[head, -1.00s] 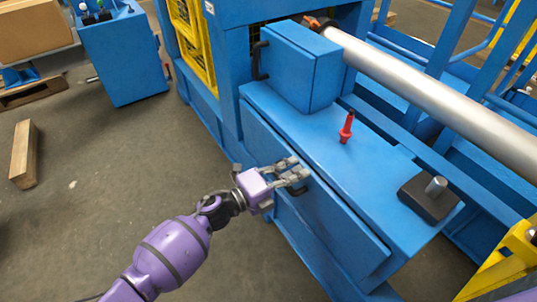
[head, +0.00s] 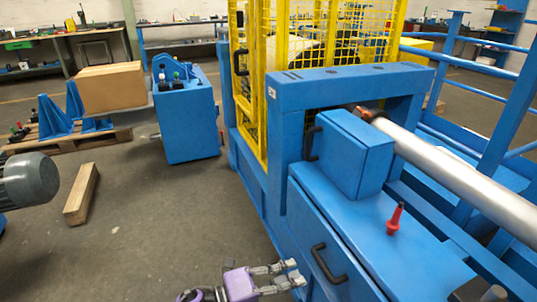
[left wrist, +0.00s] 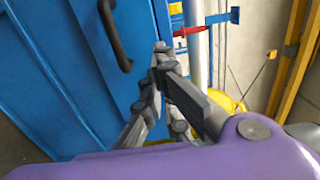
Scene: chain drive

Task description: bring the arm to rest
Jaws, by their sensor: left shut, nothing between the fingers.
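My left gripper (head: 292,274) is at the bottom of the head view, beside the front face of the blue machine bench (head: 352,242). Its fingers are shut with nothing between them. In the left wrist view the closed fingertips (left wrist: 160,50) lie in front of the blue panel, to the right of a black handle (left wrist: 115,35), apart from it as far as I can tell. The head view shows the black handle (head: 326,264) just right of the fingertips. Most of my left arm is below the head picture. My right gripper is not in view.
A red-handled tool (head: 395,220) stands on the bench top; it also shows in the left wrist view (left wrist: 189,31). A silver roller (head: 465,180) runs to the right. A yellow mesh cage (head: 250,90) stands behind.

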